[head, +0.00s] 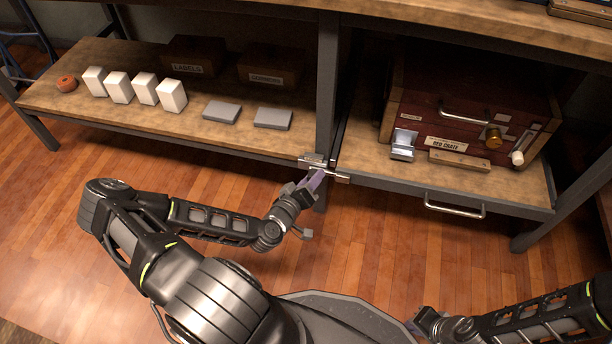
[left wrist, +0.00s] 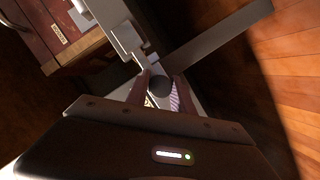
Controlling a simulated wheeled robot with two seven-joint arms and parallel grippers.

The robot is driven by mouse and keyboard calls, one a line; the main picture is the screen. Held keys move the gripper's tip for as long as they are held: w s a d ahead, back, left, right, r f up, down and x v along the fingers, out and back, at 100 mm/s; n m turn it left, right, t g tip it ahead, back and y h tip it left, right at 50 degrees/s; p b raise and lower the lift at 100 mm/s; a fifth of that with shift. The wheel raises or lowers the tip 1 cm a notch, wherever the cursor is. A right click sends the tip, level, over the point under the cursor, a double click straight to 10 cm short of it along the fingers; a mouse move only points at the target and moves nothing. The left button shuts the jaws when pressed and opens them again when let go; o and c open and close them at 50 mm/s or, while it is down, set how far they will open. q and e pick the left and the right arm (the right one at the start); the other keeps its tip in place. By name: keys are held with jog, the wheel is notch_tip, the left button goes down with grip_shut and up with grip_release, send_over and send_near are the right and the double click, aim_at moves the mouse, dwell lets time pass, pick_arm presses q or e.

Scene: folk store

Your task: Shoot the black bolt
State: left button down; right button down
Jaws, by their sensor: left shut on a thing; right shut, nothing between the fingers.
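The bolt assembly, with its pale metal plate (head: 313,160), is at the post between the two shelf bays. In the left wrist view, the black bolt's dark round knob (left wrist: 159,85) sits between the fingers of my left gripper (left wrist: 162,82). My left gripper (head: 318,176) is shut on this knob, and its fingers hide much of the bolt in the head view. The pale bolt plate (left wrist: 124,36) lies just beyond the fingertips. My right gripper (head: 424,318) is shut and empty, low in the head view, well away from the bolt.
A red crate (head: 470,100) with a handle and a "RED CRATE" label stands in the right bay. A drawer handle (head: 455,208) sticks out from the front edge below it. White boxes (head: 146,90) and grey slabs (head: 272,119) lie on the left shelf. The wooden floor in front is open.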

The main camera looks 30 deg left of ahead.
pick_arm(q)
jog(key=shift+d, duration=0.15)
jog(key=c, duration=1.1)
grip_release()
jog(key=shift+w, duration=0.1)
jog(key=p+v, duration=0.2)
jog(key=v, duration=0.5)
jog(key=shift+s, duration=0.4)
jog(key=shift+d+r, duration=0.1)
